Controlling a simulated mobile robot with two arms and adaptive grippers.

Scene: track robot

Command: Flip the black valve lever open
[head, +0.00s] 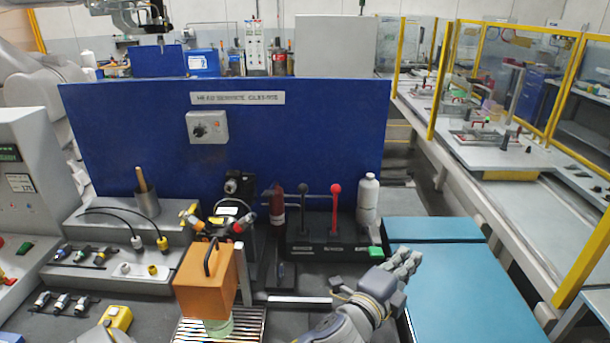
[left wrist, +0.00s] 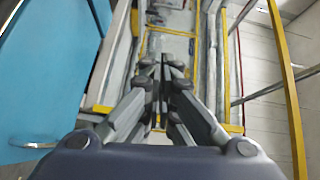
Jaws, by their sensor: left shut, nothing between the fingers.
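The black valve lever (head: 303,205) stands upright on a black box (head: 325,250) in front of the blue panel. It has a round black knob on a thin stem. A lever with a red knob (head: 335,205) stands upright to its right. My left gripper (head: 410,258) is shut and empty, to the right of the black box and near the blue mat. It is apart from both levers. In the left wrist view the fingers of that gripper (left wrist: 160,68) meet, with nothing between them; no lever shows there. My right gripper is not in view.
A red bottle (head: 277,207) and a grey-white bottle (head: 367,198) flank the levers. The blue mat (head: 470,295) on the right is clear. A yellow-framed fence (head: 560,75) stands beyond.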

